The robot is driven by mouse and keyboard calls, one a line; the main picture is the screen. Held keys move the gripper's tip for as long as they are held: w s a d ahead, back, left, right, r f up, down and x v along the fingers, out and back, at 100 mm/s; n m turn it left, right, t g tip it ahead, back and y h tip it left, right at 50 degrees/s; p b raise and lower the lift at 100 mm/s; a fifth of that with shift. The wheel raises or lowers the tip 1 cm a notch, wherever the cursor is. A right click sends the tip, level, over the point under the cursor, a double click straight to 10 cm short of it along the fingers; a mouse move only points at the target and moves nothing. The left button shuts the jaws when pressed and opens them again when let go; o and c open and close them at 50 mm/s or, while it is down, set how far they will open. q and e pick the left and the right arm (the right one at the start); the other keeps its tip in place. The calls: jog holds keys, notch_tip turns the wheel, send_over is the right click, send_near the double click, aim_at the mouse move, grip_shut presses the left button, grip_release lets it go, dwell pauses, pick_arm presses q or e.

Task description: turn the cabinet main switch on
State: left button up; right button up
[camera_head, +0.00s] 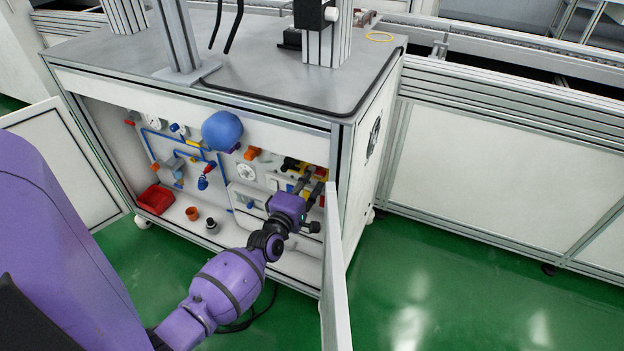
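The open cabinet (335,160) stands under the grey worktop, with a panel of fittings inside. My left gripper (309,183) reaches into the right part of the cabinet. Its two fingers look apart, with yellow showing between them. Black, yellow and red fittings (290,163) sit on the panel around the fingertips. I cannot tell which of them is the main switch, or whether the fingers touch it; the gripper hides part of this area. My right gripper is not in view.
The open right door (335,275) stands close to my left wrist; the left door (65,160) is also open. Inside are a blue ball-like part (222,130), a white dial (246,172), a red bin (155,199) and an orange cup (192,213). Green floor is clear at right.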

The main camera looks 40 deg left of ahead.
pick_arm(q)
jog(key=shift+w+a, duration=0.1)
jog(key=shift+w, duration=0.5)
grip_shut()
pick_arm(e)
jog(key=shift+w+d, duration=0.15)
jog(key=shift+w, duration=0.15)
